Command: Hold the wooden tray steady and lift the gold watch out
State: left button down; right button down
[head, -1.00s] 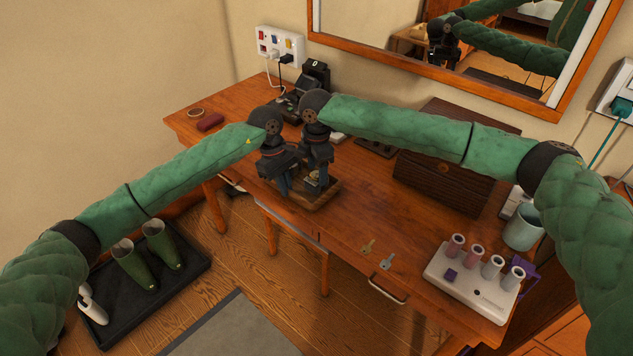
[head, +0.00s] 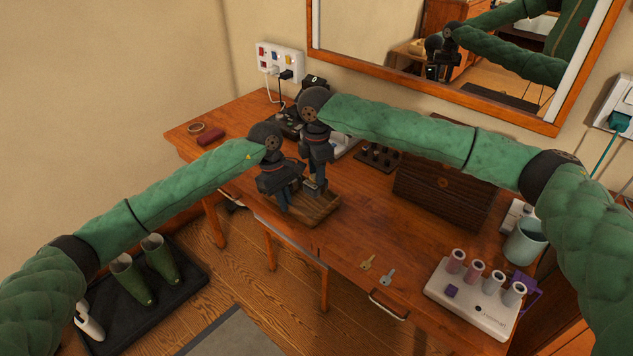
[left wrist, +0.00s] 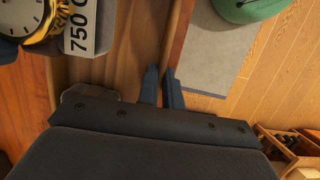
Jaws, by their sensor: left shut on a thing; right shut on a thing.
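The wooden tray (head: 322,210) sits at the table's front edge. My left gripper (head: 285,207) is shut on its near-left wall; in the left wrist view its fingertips (left wrist: 163,78) pinch the tray's rim (left wrist: 177,42). My right gripper (head: 316,188) points down over the tray and is shut on the gold watch. The watch (left wrist: 22,22), with a pale dial and gold bezel, shows at the top left of the left wrist view, beside a white tag (left wrist: 82,28) reading "750". In the head view the fingers mostly hide the watch.
A dark wooden box (head: 440,195) stands right of the tray. Two keys (head: 377,270) and a white roller stand (head: 475,298) lie on the table's right part. A red case (head: 211,136) is at the far left. A mirror (head: 400,50) hangs behind.

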jog(key=shift+r, duration=2.7)
pick_arm(q)
jog(key=c, duration=1.5)
grip_release()
jog(key=shift+r, duration=0.1)
